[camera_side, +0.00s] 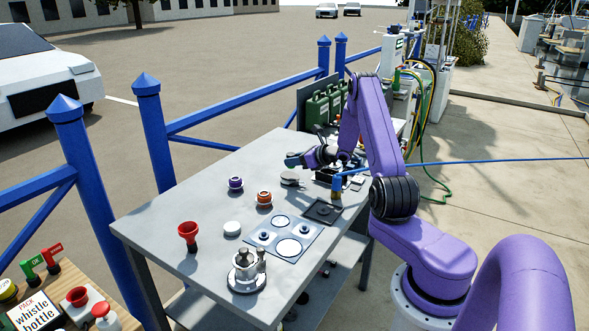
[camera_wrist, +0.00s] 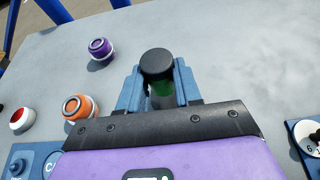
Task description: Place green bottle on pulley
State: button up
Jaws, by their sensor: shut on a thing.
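I cannot tell for certain which thing is the pulley. A purple ringed piece (camera_side: 235,184) and an orange ringed piece (camera_side: 264,198) stand left of my gripper. In the wrist view the purple one (camera_wrist: 101,49) and orange one (camera_wrist: 80,108) are left of the bottle.
A pale blue mat (camera_side: 310,236) lies near the front edge. Green canisters (camera_side: 318,106) stand at the back. A dial (camera_wrist: 308,136) is at the wrist view's right edge.

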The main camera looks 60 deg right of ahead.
jog(key=shift+w+f, duration=0.1)
jog(key=shift+f, duration=1.6)
jog(key=shift+f, duration=0.15)
jog(key=o, duration=1)
jog(key=shift+o, duration=0.2)
